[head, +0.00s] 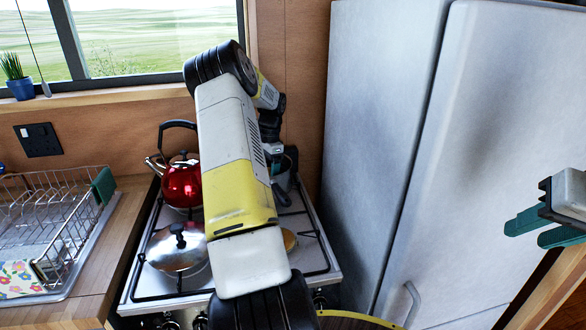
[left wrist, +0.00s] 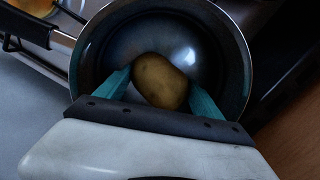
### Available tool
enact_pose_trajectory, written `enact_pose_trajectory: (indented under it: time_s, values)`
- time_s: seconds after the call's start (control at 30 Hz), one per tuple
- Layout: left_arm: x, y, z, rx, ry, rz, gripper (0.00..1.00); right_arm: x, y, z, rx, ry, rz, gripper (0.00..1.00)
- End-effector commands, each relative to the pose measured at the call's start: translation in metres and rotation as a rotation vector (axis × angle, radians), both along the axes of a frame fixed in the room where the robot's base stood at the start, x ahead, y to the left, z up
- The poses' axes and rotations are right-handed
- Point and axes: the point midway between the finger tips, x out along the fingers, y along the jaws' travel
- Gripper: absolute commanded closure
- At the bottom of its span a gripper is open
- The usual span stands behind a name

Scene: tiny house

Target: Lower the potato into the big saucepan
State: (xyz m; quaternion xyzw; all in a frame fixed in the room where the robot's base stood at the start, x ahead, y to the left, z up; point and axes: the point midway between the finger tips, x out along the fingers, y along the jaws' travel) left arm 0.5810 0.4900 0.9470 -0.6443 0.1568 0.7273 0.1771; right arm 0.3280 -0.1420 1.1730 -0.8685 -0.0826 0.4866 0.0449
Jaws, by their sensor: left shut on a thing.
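The potato (left wrist: 160,81) is brown and rounded. My left gripper (left wrist: 160,88) is shut on it, one teal finger at each side. In the left wrist view the potato shows over the inside of the big saucepan (left wrist: 244,60), a round dark metal pan with a shiny floor. I cannot tell how far the potato is above that floor. In the head view my left arm hides the potato and most of the saucepan, whose grey side (head: 283,180) shows at the back right of the stove. My right gripper (head: 537,228) is open and empty at the far right.
A red kettle (head: 181,186) and a lidded pan (head: 177,247) stand on the stove left of my arm. A tan round thing (head: 289,240) shows just right of it. A fridge (head: 400,130) stands close on the right. A dish rack (head: 75,205) is on the left counter.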

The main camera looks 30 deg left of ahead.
Motion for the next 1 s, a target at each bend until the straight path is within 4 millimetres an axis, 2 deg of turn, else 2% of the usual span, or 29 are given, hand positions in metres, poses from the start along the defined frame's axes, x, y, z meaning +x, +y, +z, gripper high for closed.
enact_pose_trajectory:
  time_s: [0.47,0.5,0.6,0.87,1.0]
  values:
    - [0.0,0.0,-0.004,0.001,0.0,0.0,0.69,0.0,0.0,0.0,0.0,0.0,0.0,0.64]
    - [0.0,0.0,-0.004,0.001,0.0,0.0,0.17,0.0,0.0,0.0,0.0,0.0,0.0,0.64]
    - [0.0,0.0,-0.004,0.0,0.0,0.0,0.0,0.0,0.0,0.0,0.0,0.0,0.0,0.64]
    - [0.0,0.0,-0.002,0.001,0.0,0.0,0.0,0.0,0.0,0.0,0.0,0.0,0.0,0.64]
    - [0.003,-0.001,0.014,0.002,-0.003,0.0,0.0,0.0,0.0,0.0,0.0,0.0,0.0,0.64]
